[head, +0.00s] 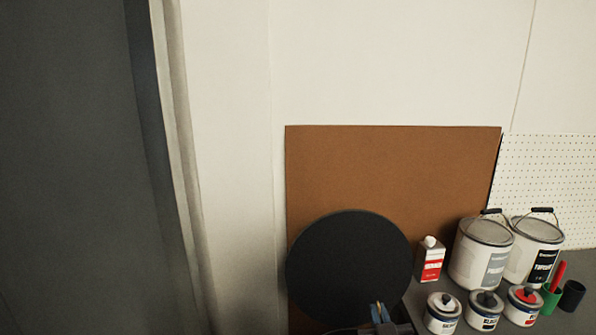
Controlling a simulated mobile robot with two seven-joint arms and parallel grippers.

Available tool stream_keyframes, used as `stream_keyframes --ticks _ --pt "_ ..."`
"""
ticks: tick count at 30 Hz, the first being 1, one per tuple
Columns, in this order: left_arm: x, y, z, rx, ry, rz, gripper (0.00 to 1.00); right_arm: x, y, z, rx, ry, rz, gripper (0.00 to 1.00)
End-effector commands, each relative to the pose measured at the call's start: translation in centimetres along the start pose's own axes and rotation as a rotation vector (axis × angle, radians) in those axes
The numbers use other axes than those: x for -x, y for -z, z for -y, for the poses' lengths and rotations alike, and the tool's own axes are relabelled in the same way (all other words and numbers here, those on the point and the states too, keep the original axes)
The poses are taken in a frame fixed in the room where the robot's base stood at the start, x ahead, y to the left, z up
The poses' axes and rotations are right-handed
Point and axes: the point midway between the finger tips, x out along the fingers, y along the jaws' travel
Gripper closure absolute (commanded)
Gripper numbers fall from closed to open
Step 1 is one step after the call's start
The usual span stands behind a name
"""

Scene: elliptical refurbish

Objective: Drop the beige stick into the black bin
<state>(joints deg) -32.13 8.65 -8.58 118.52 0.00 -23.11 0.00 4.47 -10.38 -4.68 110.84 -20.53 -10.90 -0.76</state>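My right gripper (382,313) shows only in small part at the bottom edge of the head view, in front of the lower right of a large black disc. Its narrow bluish tips point up, with a thin tan edge beside them. I cannot tell whether that edge is the beige stick or part of the gripper, or how far the tips are apart. No beige stick shows clearly elsewhere. No black bin can be made out for sure; a small black cup (572,296) stands at the far right. My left gripper is not in view.
The black disc (348,262) stands before a brown board (400,165) against the wall. On the grey worktop (415,292) right of it are a red-and-white bottle (430,262), paint pails (482,252), several small cans (442,312) and a green cup (549,302) with something red.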

Motion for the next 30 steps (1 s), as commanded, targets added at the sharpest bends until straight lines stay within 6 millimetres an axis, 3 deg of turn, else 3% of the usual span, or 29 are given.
stream_keyframes --ticks 11,20,30 --pt "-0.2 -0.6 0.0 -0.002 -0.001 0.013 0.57 0.1 -0.7 0.1 0.000 -0.001 0.002 1.00" --pt "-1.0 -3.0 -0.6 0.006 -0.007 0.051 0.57 0.4 -3.6 0.6 0.000 0.001 0.010 1.00" --pt "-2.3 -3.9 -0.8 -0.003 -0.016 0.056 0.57 0.7 -6.3 1.1 0.000 0.000 0.008 1.00"
